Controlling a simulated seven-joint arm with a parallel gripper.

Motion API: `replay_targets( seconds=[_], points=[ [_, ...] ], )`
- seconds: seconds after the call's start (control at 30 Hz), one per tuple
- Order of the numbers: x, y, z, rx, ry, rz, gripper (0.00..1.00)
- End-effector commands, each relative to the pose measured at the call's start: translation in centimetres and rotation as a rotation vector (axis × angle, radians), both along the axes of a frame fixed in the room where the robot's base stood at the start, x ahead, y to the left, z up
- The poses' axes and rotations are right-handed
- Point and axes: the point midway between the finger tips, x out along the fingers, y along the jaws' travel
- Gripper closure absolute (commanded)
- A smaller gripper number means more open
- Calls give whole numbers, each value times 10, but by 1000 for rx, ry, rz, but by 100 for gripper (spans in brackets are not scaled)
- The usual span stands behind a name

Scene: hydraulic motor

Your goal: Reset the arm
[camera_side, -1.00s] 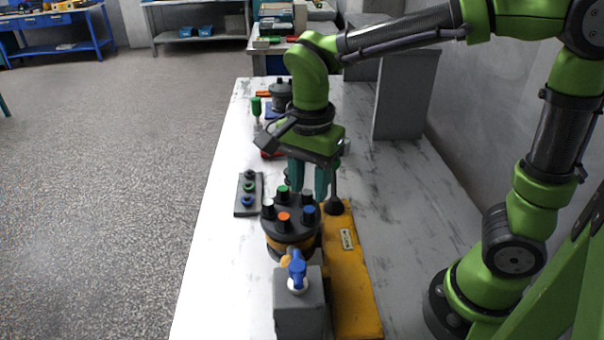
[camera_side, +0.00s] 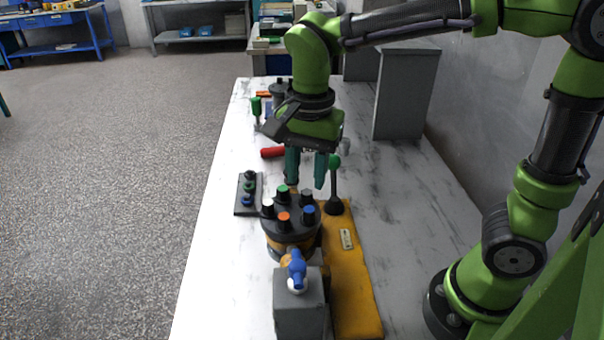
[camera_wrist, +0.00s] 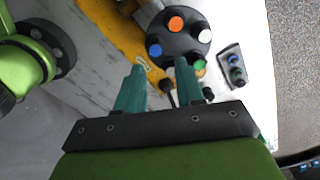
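My gripper (camera_side: 306,168) hangs over the table with its teal fingers pointing down, just behind the round black motor head. The fingers are apart and nothing shows between them; the wrist view also shows the open gripper (camera_wrist: 158,80). The motor (camera_side: 290,222) has a dark top with several coloured caps: white, green, orange, blue and dark. It also shows in the wrist view (camera_wrist: 178,32). A lever with a green knob (camera_side: 334,175) stands right of the fingers on the yellow base (camera_side: 350,260). I cannot tell the gap between fingers and lever.
A grey block (camera_side: 300,310) with a blue-handled valve (camera_side: 297,270) stands in front. A small dark tray with rings (camera_side: 248,195) lies left. A grey box (camera_side: 405,95) stands back right.

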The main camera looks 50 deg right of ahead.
Motion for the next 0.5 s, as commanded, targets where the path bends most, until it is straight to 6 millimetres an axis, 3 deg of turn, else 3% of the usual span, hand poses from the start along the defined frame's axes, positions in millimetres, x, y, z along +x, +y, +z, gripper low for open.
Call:
replay_targets(
  seconds=[0.13,0.3,0.5],
  points=[
    [-12,-9,-6,39,-103,354,63],
    [-37,-39,0,16,-357,731,63],
    [-62,-66,5,-88,-574,871,63]
  ],
)
